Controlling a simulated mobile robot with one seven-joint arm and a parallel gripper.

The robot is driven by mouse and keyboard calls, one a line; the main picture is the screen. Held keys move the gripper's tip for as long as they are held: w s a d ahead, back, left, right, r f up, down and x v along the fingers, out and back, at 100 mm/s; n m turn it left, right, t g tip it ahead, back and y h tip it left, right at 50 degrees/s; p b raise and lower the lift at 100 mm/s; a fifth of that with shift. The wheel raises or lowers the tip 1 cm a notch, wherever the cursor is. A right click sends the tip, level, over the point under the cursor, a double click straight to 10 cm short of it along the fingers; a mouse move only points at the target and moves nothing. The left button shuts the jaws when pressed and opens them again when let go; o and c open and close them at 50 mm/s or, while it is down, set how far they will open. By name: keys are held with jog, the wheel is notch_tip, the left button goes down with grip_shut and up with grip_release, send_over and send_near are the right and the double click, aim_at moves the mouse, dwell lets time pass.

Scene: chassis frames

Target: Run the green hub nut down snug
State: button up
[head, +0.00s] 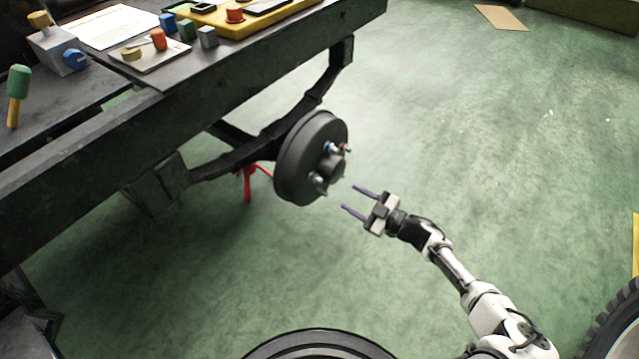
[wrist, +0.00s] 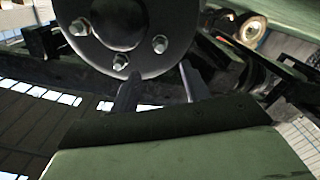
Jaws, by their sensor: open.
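The black wheel hub drum (head: 296,158) sits on the axle under the dark chassis frame, its face turned toward my arm. Small nuts or studs (head: 318,181) ring its centre cap (head: 331,165); one at the top has a bluish tint and one beside it a reddish tint. In the wrist view several silvery nuts (wrist: 160,44) stand on the hub face (wrist: 142,66). I cannot make out which nut is green. My gripper (head: 349,197) is open and empty, its fingers pointing at the hub's lower right, apparently short of it. Both fingers also show in the wrist view (wrist: 160,72).
The dark bench-like frame (head: 250,75) spans the upper left and carries a yellow tray (head: 262,20), coloured blocks and a green-topped tool (head: 18,90). A red stand (head: 248,185) is under the axle. A tyre (head: 612,325) is at lower right. The green floor on the right is mostly clear.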

aim_at(317, 179)
jog(key=b+x, duration=0.1)
jog(key=x, duration=1)
jog(key=shift+w+a+b, duration=0.2)
jog(key=shift+a+b, duration=0.1)
jog(key=shift+b, duration=0.1)
jog(key=c, duration=1)
